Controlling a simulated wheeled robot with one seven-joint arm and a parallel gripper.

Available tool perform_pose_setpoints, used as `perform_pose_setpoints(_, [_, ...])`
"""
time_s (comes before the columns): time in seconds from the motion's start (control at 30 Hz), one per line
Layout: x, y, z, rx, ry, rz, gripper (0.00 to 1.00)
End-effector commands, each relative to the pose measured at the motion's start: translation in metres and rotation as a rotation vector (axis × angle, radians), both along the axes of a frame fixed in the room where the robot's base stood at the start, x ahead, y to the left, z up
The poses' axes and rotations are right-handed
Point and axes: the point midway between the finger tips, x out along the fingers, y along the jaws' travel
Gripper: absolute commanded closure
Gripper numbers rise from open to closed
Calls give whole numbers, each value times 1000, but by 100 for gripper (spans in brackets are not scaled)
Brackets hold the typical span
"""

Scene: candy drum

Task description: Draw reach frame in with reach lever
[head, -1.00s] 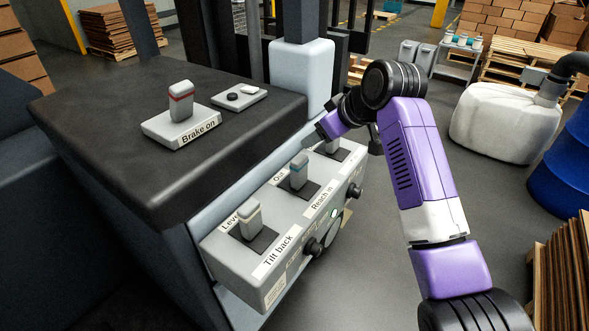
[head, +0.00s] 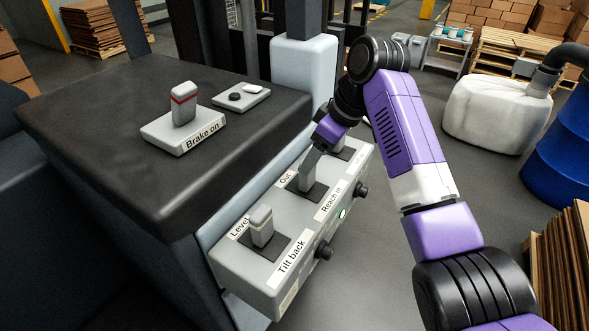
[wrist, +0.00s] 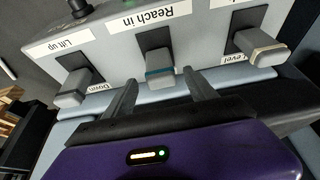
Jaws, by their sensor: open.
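The reach lever (wrist: 160,76) is a grey knob with a teal band, standing in a dark slot beside the "Reach in" label (wrist: 137,20). In the wrist view it shows between the tips of my open gripper (wrist: 163,82), with a finger on either side and space beside each. I cannot tell whether the fingers touch it. In the head view my gripper (head: 311,166) is low over the middle slot and mostly hides the lever. The "Out" label (head: 286,179) lies at the slot's other end.
The tilt lever (head: 261,226) with a cream band stands on one side, near "Level" and "Tilt back". The lift lever (wrist: 73,88) stands on the other side, near "Lift up" and "Down". A brake switch (head: 183,105) sits on the black top (head: 110,130). A green light (head: 341,213) glows on the panel front.

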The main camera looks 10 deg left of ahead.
Motion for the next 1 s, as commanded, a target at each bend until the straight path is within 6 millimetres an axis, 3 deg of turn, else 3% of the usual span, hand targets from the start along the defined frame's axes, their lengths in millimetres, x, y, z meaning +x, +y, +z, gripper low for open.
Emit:
perform_pose_setpoints(0.17, [1,3,-7,0,2,0,35])
perform_pose_setpoints(0.63, [9,26,-65,0,2,-1,35])
perform_pose_setpoints(1.0, [10,28,-73,1,-1,0,35])
